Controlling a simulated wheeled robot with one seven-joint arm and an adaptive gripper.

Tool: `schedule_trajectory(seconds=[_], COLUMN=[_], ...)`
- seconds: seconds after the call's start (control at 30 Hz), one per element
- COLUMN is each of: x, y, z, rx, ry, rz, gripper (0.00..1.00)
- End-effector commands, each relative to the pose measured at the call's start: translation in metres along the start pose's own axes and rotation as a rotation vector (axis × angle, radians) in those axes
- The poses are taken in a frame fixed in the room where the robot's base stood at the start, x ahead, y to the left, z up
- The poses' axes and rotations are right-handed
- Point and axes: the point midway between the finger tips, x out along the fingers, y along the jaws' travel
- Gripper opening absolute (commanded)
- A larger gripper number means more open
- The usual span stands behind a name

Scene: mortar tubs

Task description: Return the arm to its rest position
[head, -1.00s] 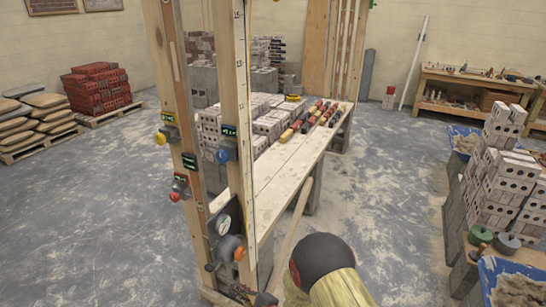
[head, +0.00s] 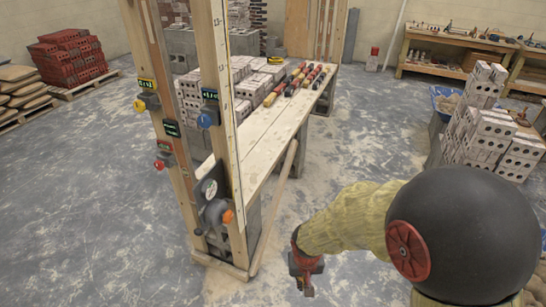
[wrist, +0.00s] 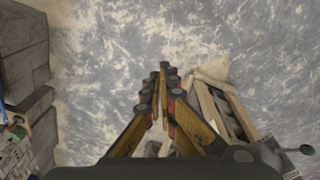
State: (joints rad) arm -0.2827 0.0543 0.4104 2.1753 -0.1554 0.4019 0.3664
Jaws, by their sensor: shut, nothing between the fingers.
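My arm, in a yellow-green sleeve with a large black joint, reaches in from the right of the head view. My gripper (head: 307,288) hangs at its end, small and dark, below a red and black wrist part. In the wrist view the two yellow and black fingers of my gripper (wrist: 163,76) come together at their tips. It is shut and empty, above the grey dusty floor (wrist: 110,50). In the head view it is to the right of the wooden post frame and apart from it.
The post frame (head: 228,120) carries gauges and knobs. A plank bench (head: 262,150) with bricks and levels runs behind it. Block stacks (head: 485,135) and a blue tub (head: 445,103) stand at right. Grey blocks (wrist: 25,50) edge the wrist view's left. Floor between bench and stacks is open.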

Motion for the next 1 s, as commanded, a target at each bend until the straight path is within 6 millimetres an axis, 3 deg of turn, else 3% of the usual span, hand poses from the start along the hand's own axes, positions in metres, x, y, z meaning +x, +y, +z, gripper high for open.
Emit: schedule_trajectory(seconds=[0.03, 0.2, 0.5, 0.8, 1.0], x=[-0.026, -0.099, -0.203, -0.282, -0.301], y=[0.01, 0.038, 0.067, 0.091, 0.101], z=[0.007, 0.043, 0.097, 0.106, 0.107], rx=[-0.023, -0.102, -0.081, 0.025, 0.058], ry=[-0.007, -0.042, 0.043, 0.312, 0.378], rz=[0.005, 0.005, -0.032, -0.031, -0.02], gripper=[0.0, 0.0, 0.0, 0.0, 0.0])
